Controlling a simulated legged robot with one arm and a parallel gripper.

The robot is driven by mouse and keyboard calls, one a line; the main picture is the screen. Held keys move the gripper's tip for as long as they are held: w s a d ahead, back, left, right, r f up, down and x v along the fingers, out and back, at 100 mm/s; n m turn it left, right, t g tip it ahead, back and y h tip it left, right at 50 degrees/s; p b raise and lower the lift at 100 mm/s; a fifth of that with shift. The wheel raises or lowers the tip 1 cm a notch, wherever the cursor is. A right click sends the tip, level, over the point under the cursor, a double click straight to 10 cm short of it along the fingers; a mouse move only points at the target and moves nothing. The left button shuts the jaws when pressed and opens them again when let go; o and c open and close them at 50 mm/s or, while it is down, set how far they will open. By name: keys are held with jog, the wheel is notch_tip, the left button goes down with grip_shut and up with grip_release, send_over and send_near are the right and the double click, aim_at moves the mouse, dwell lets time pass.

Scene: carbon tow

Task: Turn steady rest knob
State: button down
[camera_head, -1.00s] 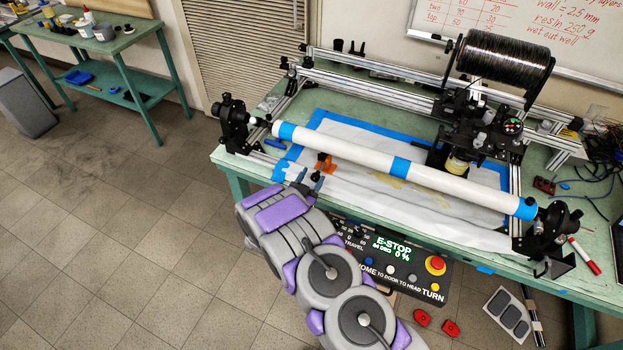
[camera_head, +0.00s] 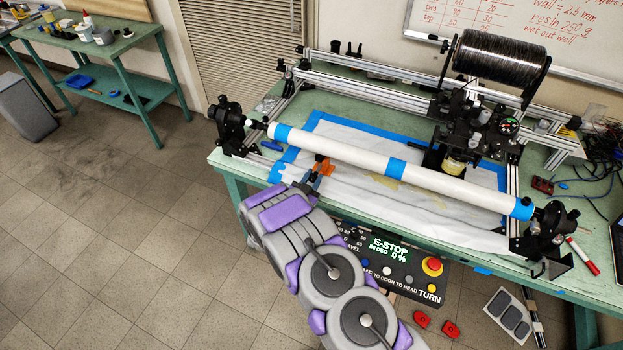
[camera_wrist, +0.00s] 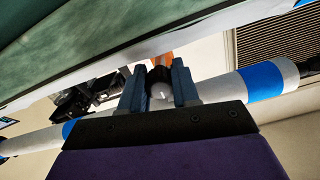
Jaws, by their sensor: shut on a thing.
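The orange steady rest (camera_head: 321,166) stands under the white tube (camera_head: 345,153), toward its left end. In the wrist view, a small dark knob with a pale face (camera_wrist: 160,90) sits between my two fingers, with orange (camera_wrist: 160,63) behind it. My gripper (camera_wrist: 159,86) is shut on this knob, one finger on each side. In the head view my gripper (camera_head: 309,184) is at the front of the steady rest, by the bench's front edge. The knob is hidden there, and its turn angle cannot be read.
The tube runs between black end holders (camera_head: 229,122) on the green bench (camera_head: 232,168). A carriage with a black fibre spool (camera_head: 500,55) stands behind its right half. A control panel (camera_head: 395,262) hangs at the front, beside my arm.

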jog(key=shift+a+n+p, duration=0.3)
jog(key=shift+a, duration=0.15)
jog(key=shift+d+r+n+p, duration=0.15)
jog(key=shift+d+n+p, duration=0.05)
jog(key=shift+n+p, duration=0.9)
jog(key=shift+n, duration=0.2)
jog(key=n+p, duration=0.1)
jog(key=n, duration=0.1)
jog(key=shift+a+n, duration=0.1)
jog(key=shift+n, duration=0.3)
jog(key=n+p, duration=0.1)
jog(key=n, duration=0.2)
jog(key=shift+n, duration=0.3)
jog(key=n, duration=0.5)
jog(key=shift+f+n, duration=0.2)
jog(key=shift+n, duration=0.1)
jog(key=n, duration=0.5)
jog(key=shift+p, duration=0.3)
jog(key=shift+n, duration=0.3)
